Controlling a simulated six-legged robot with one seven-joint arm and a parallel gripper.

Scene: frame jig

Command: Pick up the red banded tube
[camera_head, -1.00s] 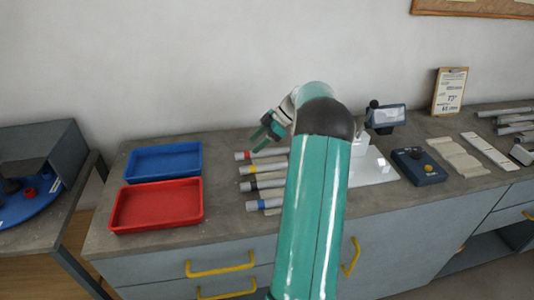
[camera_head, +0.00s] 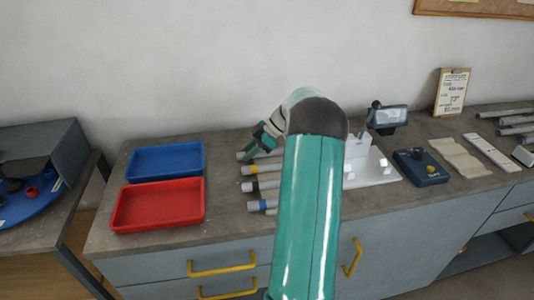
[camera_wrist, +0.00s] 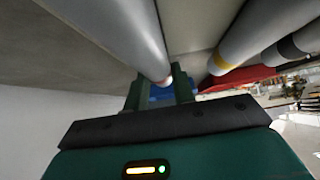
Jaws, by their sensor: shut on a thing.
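The red banded tube is a grey tube lying at the back of a row of banded tubes on the bench. In the head view its grey body (camera_head: 272,153) shows beside my gripper (camera_head: 256,149), which covers the red band. In the wrist view the tube (camera_wrist: 125,32) runs down to its red band between the two green fingers of my gripper (camera_wrist: 160,88). My gripper is shut on the tube near its banded end. I see no clear gap between the tube and the bench.
A yellow banded tube (camera_head: 247,186) and others lie in front, close alongside. A blue tray (camera_head: 166,176) and a red tray (camera_head: 160,224) stand to the left, both empty.

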